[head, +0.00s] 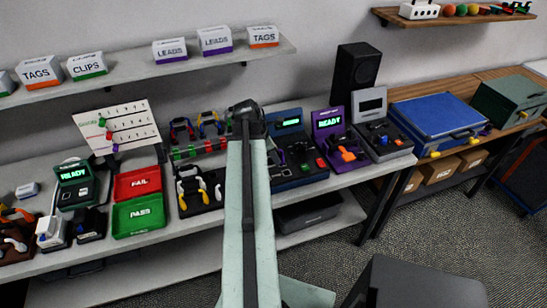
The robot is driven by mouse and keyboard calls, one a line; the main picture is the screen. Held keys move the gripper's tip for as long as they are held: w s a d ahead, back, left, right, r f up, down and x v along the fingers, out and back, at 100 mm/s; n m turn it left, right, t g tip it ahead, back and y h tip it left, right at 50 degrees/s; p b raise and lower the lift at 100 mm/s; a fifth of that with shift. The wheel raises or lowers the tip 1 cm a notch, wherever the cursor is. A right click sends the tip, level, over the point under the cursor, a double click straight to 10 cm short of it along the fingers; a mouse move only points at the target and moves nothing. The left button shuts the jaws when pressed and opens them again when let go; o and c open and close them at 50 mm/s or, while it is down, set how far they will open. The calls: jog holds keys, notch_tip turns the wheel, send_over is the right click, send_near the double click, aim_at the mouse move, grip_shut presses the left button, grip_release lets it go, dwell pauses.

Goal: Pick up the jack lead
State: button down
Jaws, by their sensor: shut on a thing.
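My pale green arm reaches up the middle of the head view to a dark joint over the bench. My gripper does not show; the arm hides the bench behind it. I cannot tell which thing is the jack lead. Coiled leads with coloured ends hang at the back of the bench, one with red parts (181,131) and one with yellow and blue parts (210,125). A black holder with yellow and white handled leads (190,187) stands left of the arm.
A red FAIL tray (137,183) and a green PASS tray (138,214) sit left of the arm. A purple tester (328,125) reading READY and a grey tester (370,105) stand right. A blue case (437,115) lies farther right. A shelf (130,85) with labelled boxes hangs above.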

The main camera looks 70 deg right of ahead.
notch_tip(320, 180, up, 10)
jog(key=p, duration=1)
jog(key=shift+r, duration=0.15)
notch_tip(320, 180, up, 3)
jog(key=p, duration=0.2)
jog(key=shift+p, duration=0.4)
jog(key=shift+f, duration=0.2)
